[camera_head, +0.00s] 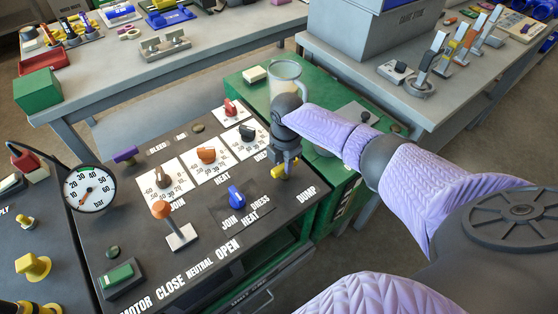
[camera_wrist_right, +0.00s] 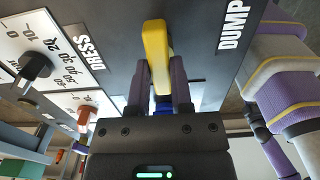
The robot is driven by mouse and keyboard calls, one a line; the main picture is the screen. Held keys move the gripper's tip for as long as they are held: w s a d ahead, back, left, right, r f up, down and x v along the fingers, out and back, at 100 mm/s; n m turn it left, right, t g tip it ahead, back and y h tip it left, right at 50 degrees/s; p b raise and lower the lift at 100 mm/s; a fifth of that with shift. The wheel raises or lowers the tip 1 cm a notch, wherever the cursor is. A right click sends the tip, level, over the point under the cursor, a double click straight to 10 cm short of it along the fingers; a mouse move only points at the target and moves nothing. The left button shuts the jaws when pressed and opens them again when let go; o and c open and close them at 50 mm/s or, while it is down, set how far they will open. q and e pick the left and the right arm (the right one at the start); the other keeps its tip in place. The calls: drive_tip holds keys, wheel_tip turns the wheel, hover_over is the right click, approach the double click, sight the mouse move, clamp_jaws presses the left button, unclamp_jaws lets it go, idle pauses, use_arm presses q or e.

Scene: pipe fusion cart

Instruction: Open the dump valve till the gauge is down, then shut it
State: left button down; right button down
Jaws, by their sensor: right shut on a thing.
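The dump valve's yellow handle (camera_head: 284,171) sits on the dark panel beside the white DUMP label. My right gripper (camera_head: 286,158) reaches down on it from above. In the right wrist view the yellow handle (camera_wrist_right: 157,50) stands between the two fingers of the right gripper (camera_wrist_right: 160,85), which is shut on it. The handle's base is hidden there. The round white gauge (camera_head: 90,188) stands at the panel's left edge with a red needle; its reading is too small to tell surely. My left gripper is not in view.
The panel also bears an orange-knobbed lever (camera_head: 162,210), a blue knob (camera_head: 236,196), a green button (camera_head: 117,275) and several dials. A clear jug (camera_head: 285,75) stands behind my right gripper. Grey benches with tools and bins stand beyond.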

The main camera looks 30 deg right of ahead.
drive_tip(key=shift+w+d+r, duration=0.1)
drive_tip(key=shift+w+r, duration=0.05)
drive_tip(key=c, duration=0.6)
unclamp_jaws()
drive_tip(key=shift+o, duration=0.4)
drive_tip(key=shift+w+d, duration=0.1)
drive_tip(key=shift+d, duration=0.05)
drive_tip(key=shift+w+d+f, duration=0.25)
drive_tip(key=shift+w+f, duration=0.05)
drive_tip(key=shift+f, duration=0.15)
drive_tip(key=shift+r, duration=0.2)
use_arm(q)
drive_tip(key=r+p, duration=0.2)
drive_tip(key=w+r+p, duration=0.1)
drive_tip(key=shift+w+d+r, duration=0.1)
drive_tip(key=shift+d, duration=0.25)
use_arm(e)
wheel_tip(320, 180, up, 9)
drive_tip(key=shift+w+d+r, duration=0.15)
drive_tip(key=shift+w+d, duration=0.05)
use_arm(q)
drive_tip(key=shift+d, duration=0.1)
